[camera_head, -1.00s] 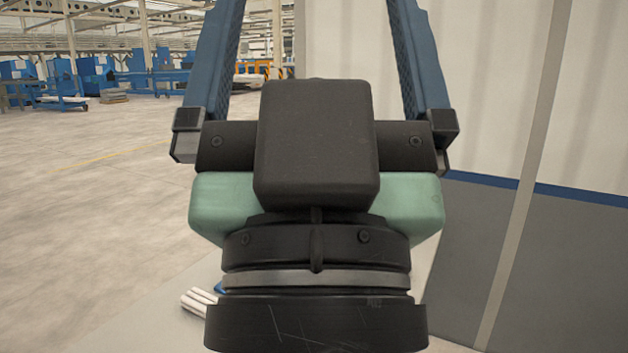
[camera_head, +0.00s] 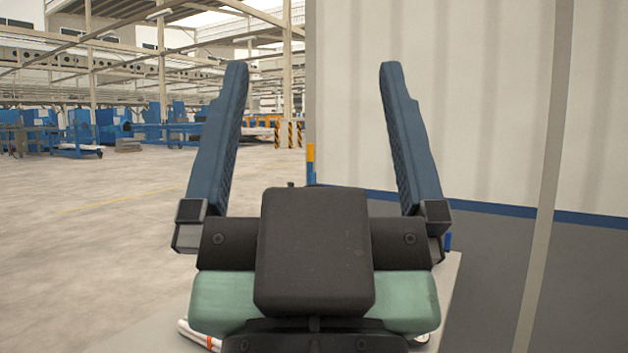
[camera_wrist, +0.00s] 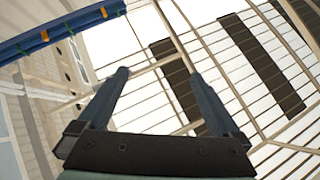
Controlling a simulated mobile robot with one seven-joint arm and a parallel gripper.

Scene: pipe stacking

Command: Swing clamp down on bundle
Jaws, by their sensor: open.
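My gripper (camera_head: 313,68) is open and empty, its two blue fingers pointing up and wide apart in the head view. The wrist view also shows the gripper (camera_wrist: 160,75) open, with nothing between the fingers. White pipe ends (camera_head: 197,334), one with an orange-red mark, show at the bottom behind my gripper; the rest of the bundle is hidden. A blue upright with an orange top (camera_head: 310,165) stands behind the gripper, between the fingers. A blue curved bar with orange bands (camera_wrist: 62,30) crosses the wrist view's upper left. I cannot tell whether either is the clamp.
A pale wall with a blue stripe and grey base (camera_head: 490,210) fills the right side, with a slanted pale post (camera_head: 545,200) before it. Open concrete floor (camera_head: 90,220) lies at left. Blue machines (camera_head: 110,125) stand far off.

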